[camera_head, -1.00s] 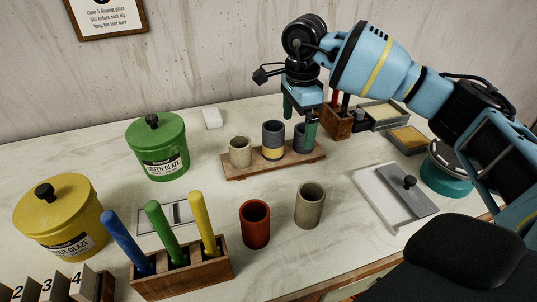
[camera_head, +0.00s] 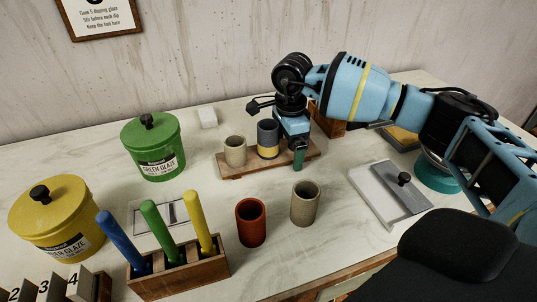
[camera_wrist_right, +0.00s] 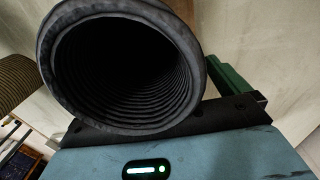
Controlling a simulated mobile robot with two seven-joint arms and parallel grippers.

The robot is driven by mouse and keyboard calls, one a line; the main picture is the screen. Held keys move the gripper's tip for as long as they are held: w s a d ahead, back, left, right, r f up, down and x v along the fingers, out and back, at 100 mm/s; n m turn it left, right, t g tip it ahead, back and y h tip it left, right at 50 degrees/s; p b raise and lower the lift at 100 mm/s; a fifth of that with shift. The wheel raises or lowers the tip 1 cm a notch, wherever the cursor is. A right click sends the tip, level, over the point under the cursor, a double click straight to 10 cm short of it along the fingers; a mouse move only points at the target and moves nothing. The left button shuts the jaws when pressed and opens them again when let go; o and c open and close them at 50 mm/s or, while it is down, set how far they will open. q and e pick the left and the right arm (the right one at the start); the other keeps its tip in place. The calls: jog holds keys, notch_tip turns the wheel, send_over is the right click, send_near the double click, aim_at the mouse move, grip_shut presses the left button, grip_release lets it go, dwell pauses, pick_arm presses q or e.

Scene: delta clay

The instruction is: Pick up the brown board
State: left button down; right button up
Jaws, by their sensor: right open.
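The brown board (camera_head: 238,174) lies on the table in the head view, with cups standing in a row on it. A beige cup (camera_head: 235,151) is at its left end and a grey cup with a yellow band (camera_head: 268,139) is near its middle. My right gripper (camera_head: 289,140) is open and low over the board's right part. One green finger is at the board's front edge; I cannot tell whether it touches. A dark ribbed cup (camera_wrist_right: 125,75) fills much of the right wrist view, close to the gripper. My right gripper mostly hides it in the head view. My left gripper is not in view.
A red cup (camera_head: 251,224) and a beige cup (camera_head: 305,204) stand in front of the board. A green glaze bucket (camera_head: 152,148) is to the left. A grey slab with a knob (camera_head: 402,190) lies to the right. A white block (camera_head: 207,117) is behind.

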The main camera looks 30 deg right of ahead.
jog(key=shift+f, duration=0.15)
jog(key=shift+c, duration=0.4)
jog(key=c, duration=1.1)
